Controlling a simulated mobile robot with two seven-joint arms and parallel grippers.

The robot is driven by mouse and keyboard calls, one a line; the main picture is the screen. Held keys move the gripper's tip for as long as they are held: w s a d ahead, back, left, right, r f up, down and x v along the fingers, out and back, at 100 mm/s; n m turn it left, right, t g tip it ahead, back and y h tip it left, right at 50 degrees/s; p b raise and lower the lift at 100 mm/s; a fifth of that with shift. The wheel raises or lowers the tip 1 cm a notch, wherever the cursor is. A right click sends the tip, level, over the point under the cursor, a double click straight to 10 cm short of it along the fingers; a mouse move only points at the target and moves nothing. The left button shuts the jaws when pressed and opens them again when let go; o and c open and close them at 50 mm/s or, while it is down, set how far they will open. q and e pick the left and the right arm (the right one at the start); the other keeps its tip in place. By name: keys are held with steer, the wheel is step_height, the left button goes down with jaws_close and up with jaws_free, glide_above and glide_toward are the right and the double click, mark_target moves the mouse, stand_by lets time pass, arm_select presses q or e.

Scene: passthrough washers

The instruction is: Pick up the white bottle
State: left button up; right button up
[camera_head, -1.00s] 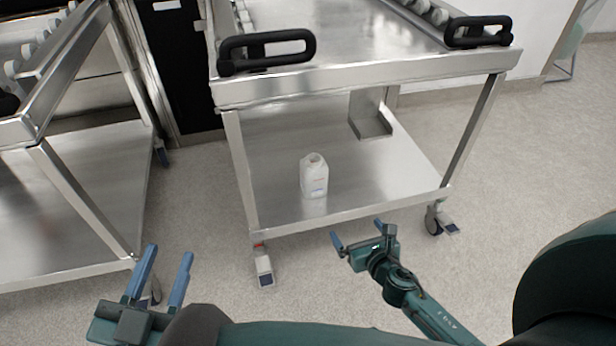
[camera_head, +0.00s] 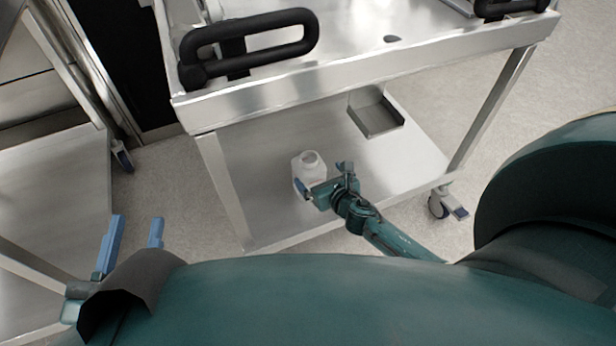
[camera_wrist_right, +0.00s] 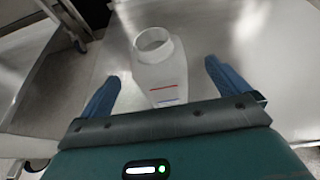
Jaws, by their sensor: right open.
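The white bottle (camera_head: 309,167) stands upright and open-topped on the lower shelf (camera_head: 262,205) of the metal cart. In the right wrist view the bottle (camera_wrist_right: 160,68) shows its round mouth and a red and a blue line on its side. My right gripper (camera_head: 322,176) is at the bottle; its blue fingers (camera_wrist_right: 164,85) are open, one on each side of the bottle's lower part, with a gap visible on the right. My left gripper (camera_head: 135,232) is open and empty at the lower left, away from the bottle.
The cart's upper deck (camera_head: 300,84) with a black handle (camera_head: 250,46) overhangs the lower shelf. A metal bracket (camera_head: 376,112) sits further back on that shelf. Another metal cart (camera_head: 60,165) stands at the left. Cart legs (camera_head: 222,180) flank the shelf opening.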

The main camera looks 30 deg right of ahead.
mark_target(313, 170)
steer(key=shift+x, duration=1)
steer(key=b+x, duration=0.2)
steer(key=x, duration=0.2)
steer(key=shift+a+f+b, duration=0.2)
steer(key=shift+f+b, duration=0.1)
steer(key=shift+w+f, duration=0.1)
steer(key=shift+w, duration=0.45)
steer(key=c, duration=0.4)
arm_select(q)
steer(key=shift+w+d+h, duration=0.15)
steer(key=shift+d+h, duration=0.1)
steer(key=shift+h, duration=0.15)
arm_select(e)
steer(key=c, duration=0.6)
steer(key=shift+c, duration=0.2)
